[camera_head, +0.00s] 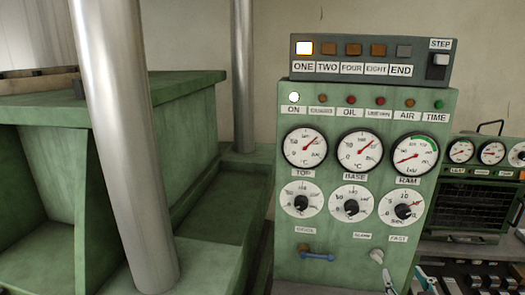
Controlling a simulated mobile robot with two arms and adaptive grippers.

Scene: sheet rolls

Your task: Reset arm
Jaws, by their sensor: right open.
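Only a dark sliver at the right edge, beside the small gauge box, looks like part of my right gripper (520,214). It is open, and I see nothing held in it; most of it is outside the picture. My left gripper is not in view. The green control panel (287,235) stands upright in the middle, with several dials, a blue lever (317,256) and a white-tipped lever (379,259) low on its front. The grey step box (360,50) sits on top. Its ONE lamp (304,48) is lit bright, and the ON lamp (294,97) on the panel is white.
A large green machine frame (60,170) with two steel columns (125,150) fills the left. A smaller gauge box (470,210) stands at the right, behind the panel. Several dark items (480,282) lie at the lower right. A plain wall is behind.

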